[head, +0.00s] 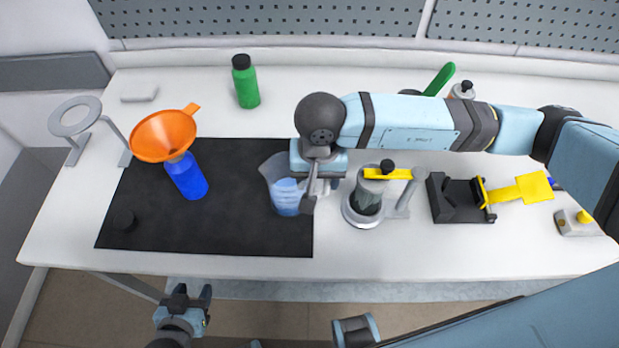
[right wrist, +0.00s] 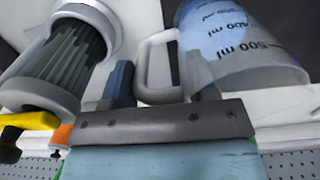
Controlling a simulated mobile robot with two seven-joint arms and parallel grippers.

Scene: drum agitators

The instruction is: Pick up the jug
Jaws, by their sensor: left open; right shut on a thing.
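The jug (head: 285,196) is a translucent measuring jug with blue liquid, upright at the right edge of the black mat (head: 233,217). In the right wrist view the jug (right wrist: 238,45) shows its volume marks and its white handle (right wrist: 154,68). My right gripper (head: 318,190) is at the jug's right side, shut on the handle; in the right wrist view its fingers (right wrist: 160,85) stand on either side of the handle. In the head view the arm partly hides the jug's handle. My left gripper (head: 186,300) is open and empty, in front of the table's front edge.
Right of the jug are a drum device (head: 367,197) and a black-and-yellow fixture (head: 461,200). A green bottle (head: 245,86) stands behind.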

